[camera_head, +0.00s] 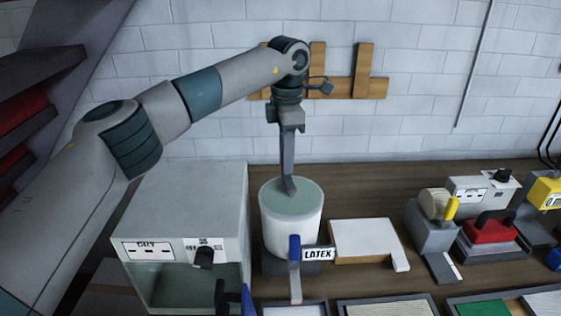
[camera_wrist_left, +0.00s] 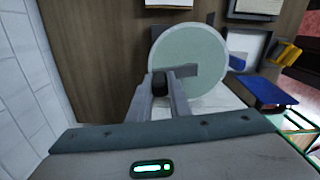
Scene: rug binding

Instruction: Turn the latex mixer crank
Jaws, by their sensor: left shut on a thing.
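The latex mixer is a white drum (camera_head: 291,225) with a pale green top, standing on the bench beside a "LATEX" label (camera_head: 319,254). Its round top (camera_wrist_left: 205,50) fills the middle of the left wrist view. A grey crank arm (camera_wrist_left: 186,70) lies across the top, with a dark knob (camera_wrist_left: 160,84) at its end. My left gripper (camera_head: 289,186) reaches down from above onto the top of the drum. In the left wrist view its fingers (camera_wrist_left: 162,92) are shut around the dark knob. In the head view the fingers mostly hide the crank. My right gripper is not in view.
A grey box machine (camera_head: 190,205) stands close to the left of the drum. A blue-handled lever (camera_head: 295,250) is at the drum's front. A white-topped block (camera_head: 365,240) lies to its right, with a tape-roll device (camera_head: 433,232) and a red tool (camera_head: 490,228) beyond.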

